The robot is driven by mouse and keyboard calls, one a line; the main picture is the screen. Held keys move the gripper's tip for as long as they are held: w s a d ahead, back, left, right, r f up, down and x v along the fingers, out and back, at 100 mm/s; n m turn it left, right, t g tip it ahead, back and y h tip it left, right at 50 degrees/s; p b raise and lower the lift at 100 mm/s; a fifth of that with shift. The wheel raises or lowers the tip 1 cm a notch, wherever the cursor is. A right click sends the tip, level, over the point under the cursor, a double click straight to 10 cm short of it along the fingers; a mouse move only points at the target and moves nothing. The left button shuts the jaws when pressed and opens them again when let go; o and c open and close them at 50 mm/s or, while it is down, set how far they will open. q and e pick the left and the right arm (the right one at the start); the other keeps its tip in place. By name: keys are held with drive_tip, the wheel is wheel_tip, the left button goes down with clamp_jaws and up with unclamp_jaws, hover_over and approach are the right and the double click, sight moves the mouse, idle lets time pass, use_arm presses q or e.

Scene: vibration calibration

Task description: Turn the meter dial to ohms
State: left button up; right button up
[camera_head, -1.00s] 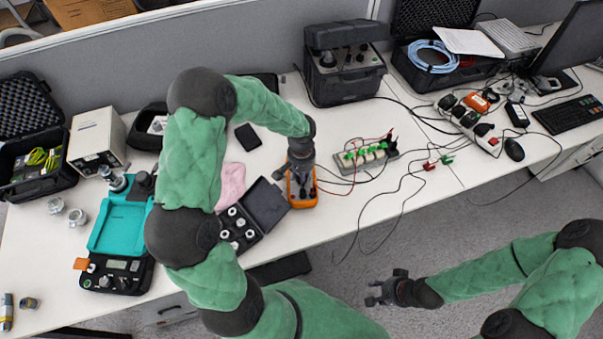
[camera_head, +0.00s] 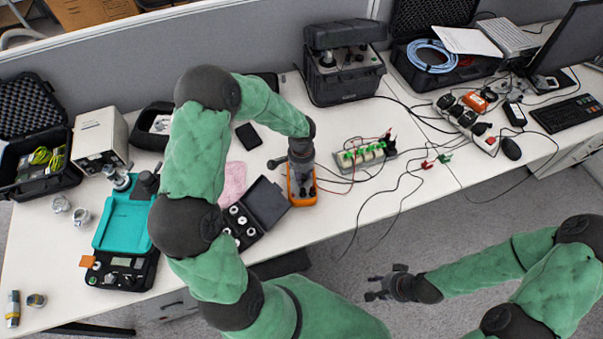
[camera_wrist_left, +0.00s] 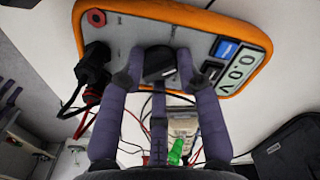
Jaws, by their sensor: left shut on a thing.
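The orange-edged meter (camera_head: 303,199) lies on the table. In the left wrist view its grey face (camera_wrist_left: 125,30) fills the top, with a lit display (camera_wrist_left: 238,70) reading about 0.0 V. My left gripper (camera_wrist_left: 160,72) is shut on the black dial (camera_wrist_left: 159,62), one finger on each side of it. In the head view the left gripper (camera_head: 301,178) is above the meter and hides much of its face. The dial's markings are too small to read. My right gripper (camera_head: 376,288) is in front of the table, over the floor, away from the meter; its fingers look apart and empty.
Black and red plugs (camera_wrist_left: 94,75) sit in the meter beside the fingers. A terminal strip with green clips (camera_head: 365,153) stands right of the meter, with loose leads around it. An open black case of weights (camera_head: 262,203) lies close on the left.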

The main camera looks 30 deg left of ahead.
use_arm(q)
drive_tip(key=o, duration=1.2)
drive_tip(key=shift+c, duration=0.2)
wheel_tip(320, 180, up, 12)
